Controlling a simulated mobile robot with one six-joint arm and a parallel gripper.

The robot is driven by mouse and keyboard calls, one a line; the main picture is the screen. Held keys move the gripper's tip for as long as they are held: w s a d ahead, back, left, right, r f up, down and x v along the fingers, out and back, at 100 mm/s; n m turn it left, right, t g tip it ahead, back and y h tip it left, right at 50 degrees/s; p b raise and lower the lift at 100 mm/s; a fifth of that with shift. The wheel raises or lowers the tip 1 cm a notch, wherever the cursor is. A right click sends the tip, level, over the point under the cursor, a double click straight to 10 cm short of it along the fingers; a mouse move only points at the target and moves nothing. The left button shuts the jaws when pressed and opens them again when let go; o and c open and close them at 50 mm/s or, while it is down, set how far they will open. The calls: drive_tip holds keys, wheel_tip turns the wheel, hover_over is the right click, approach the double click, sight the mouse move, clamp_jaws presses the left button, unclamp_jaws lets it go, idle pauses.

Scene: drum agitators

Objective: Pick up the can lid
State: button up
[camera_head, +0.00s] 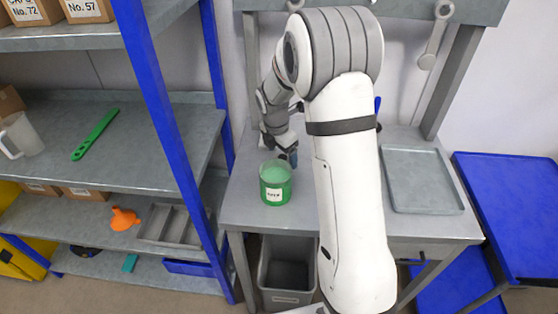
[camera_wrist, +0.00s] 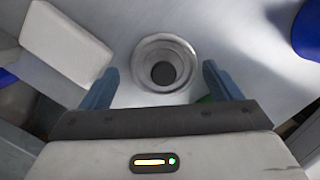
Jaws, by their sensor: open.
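A round pale grey piece with stepped rings and a dark centre (camera_wrist: 164,62) lies ahead of my gripper in the wrist view; it may be the can lid, but I cannot tell for sure. My gripper (camera_wrist: 159,82) is open, with one blue-grey finger on each side of this piece's near edge and nothing held. In the head view my gripper (camera_head: 291,157) is low over the workbench, just behind and right of a green can (camera_head: 275,194) with a white label. The can stands upright. My arm hides part of the bench, and the round piece does not show there.
The grey workbench (camera_head: 240,208) carries a shallow grey tray (camera_head: 421,180) at right. A grey bin (camera_head: 287,273) stands below. A shelf rack with a blue post (camera_head: 165,110) is close at left. A pale block (camera_wrist: 66,42) shows left in the wrist view.

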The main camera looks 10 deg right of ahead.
drive_tip(key=shift+d+f, duration=0.15)
drive_tip(key=shift+f, duration=0.75)
drive_tip(key=shift+c, duration=0.3)
drive_tip(key=c, duration=0.7)
drive_tip(key=shift+r, duration=0.1)
